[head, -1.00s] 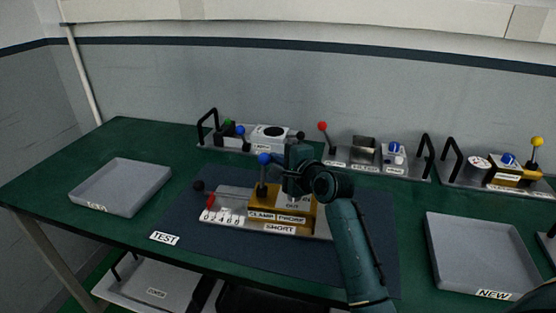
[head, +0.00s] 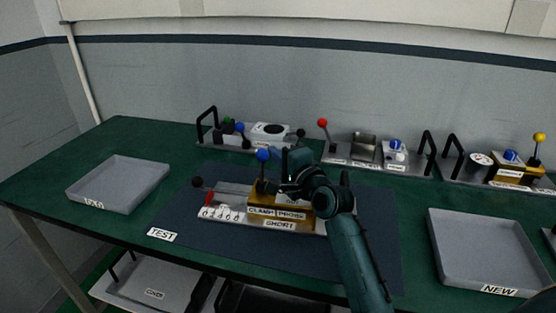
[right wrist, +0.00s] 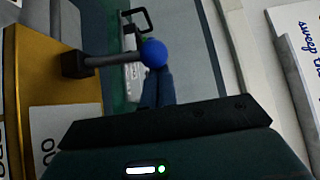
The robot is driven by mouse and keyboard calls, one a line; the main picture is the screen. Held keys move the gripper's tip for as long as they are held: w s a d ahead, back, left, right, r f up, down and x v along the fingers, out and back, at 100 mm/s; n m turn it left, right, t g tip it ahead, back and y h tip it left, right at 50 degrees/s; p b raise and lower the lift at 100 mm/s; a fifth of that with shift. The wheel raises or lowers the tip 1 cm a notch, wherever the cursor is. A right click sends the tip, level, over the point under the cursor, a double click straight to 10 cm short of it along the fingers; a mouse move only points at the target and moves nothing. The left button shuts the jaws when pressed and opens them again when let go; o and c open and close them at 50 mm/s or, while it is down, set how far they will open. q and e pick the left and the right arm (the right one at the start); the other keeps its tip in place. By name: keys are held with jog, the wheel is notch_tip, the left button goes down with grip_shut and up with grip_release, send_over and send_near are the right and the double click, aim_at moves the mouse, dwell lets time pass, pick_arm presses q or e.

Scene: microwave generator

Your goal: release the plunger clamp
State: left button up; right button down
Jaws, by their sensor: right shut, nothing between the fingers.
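The test unit (head: 222,215) with plates marked CLAMP, PROBE and SHORT sits on the dark mat. A lever with a blue ball (head: 263,155) stands upright on its brass block (head: 256,203), near the CLAMP label. The blue ball (right wrist: 153,53) and its dark stem also show in the right wrist view. My right gripper (head: 272,188) is shut and empty, right beside this lever. In the right wrist view its fingertips (right wrist: 156,78) lie close to the ball; whether they touch it I cannot tell. My right arm hides part of the unit's right side. My left gripper is not in view.
The unit also has a black knob (head: 197,182) and a red handle (head: 209,198) at its left. Grey trays stand at left (head: 120,184) and right (head: 482,245). Units with handles and levers (head: 365,152) line the back. The mat's front (head: 240,252) is clear.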

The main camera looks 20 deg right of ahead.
aim_at(261, 153)
jog(key=shift+s+a+n+t+y+b, duration=0.4)
jog(key=shift+s+a+n+t+b, duration=0.15)
jog(key=shift+s+n+t+b, duration=0.4)
jog(key=shift+s+a, duration=0.1)
jog(key=shift+s, duration=0.05)
jog(key=shift+s+a+n+t+b, duration=0.35)
jog(key=shift+s+n, duration=0.1)
jog(key=shift+n, duration=0.2)
jog(key=shift+s+a+y, duration=0.25)
jog(key=shift+s+y, duration=0.05)
jog(key=shift+s, duration=0.2)
jog(key=b+v, duration=0.1)
jog(key=v, duration=1.2)
jog(key=shift+b, duration=0.3)
jog(key=shift+s+f, duration=0.1)
